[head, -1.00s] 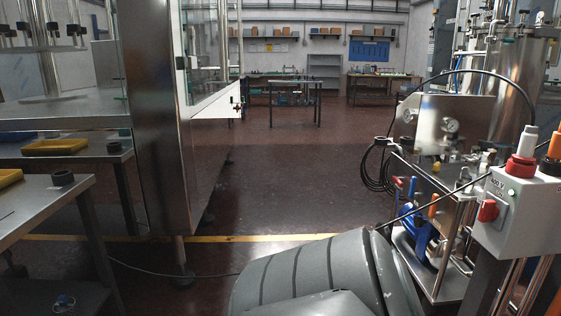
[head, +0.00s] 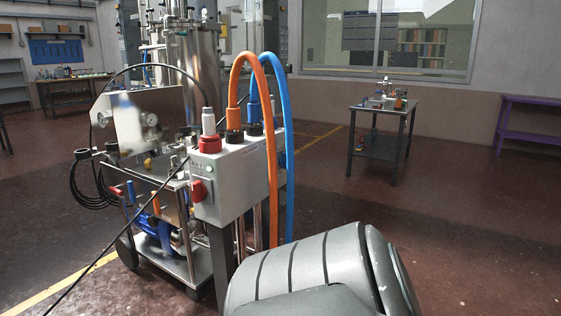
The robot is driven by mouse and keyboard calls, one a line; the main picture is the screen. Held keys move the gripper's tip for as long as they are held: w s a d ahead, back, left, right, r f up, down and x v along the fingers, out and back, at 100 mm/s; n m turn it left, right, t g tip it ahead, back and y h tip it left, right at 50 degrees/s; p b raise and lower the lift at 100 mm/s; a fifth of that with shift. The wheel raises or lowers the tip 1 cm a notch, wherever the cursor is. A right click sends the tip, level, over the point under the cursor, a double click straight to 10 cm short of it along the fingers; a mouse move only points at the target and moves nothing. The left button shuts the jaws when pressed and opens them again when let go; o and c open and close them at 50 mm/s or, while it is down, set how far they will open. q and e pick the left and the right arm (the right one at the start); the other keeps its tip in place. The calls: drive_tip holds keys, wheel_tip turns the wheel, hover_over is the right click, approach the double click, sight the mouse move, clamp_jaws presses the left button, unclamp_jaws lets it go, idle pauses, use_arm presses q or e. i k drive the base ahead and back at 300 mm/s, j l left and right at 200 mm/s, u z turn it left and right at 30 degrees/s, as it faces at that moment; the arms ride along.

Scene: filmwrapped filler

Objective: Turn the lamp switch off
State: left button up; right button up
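I cannot make out a lamp or a switch marked for a lamp. Whether either belongs to a lamp, I cannot tell. Neither of my grippers is in view; only a grey rounded part of my own body shows at the bottom.
A wheeled steel cart (head: 180,262) with a tank (head: 193,75) stands beside the box. An orange hose (head: 270,150) and a blue hose (head: 289,150) loop down from it. A small table (head: 380,112) and a purple bench (head: 532,104) stand right. Open floor lies between.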

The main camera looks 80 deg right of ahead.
sight(282, 160)
drive_tip(key=z, duration=2.65)
drive_tip(key=i+l+u, duration=0.1)
drive_tip(key=l, duration=0.25)
drive_tip(key=i+l, duration=0.25)
drive_tip(key=i+l+u, duration=0.15)
drive_tip(key=l, duration=0.3)
drive_tip(key=i+l+u, duration=0.1)
drive_tip(key=l, duration=0.25)
drive_tip(key=i+l, duration=0.25)
drive_tip(key=l, duration=0.15)
drive_tip(key=i+l+u, duration=0.15)
drive_tip(key=l, duration=0.2)
drive_tip(key=i+l, duration=0.1)
drive_tip(key=l, duration=0.3)
drive_tip(key=i+l+u, duration=0.15)
drive_tip(key=l, duration=0.25)
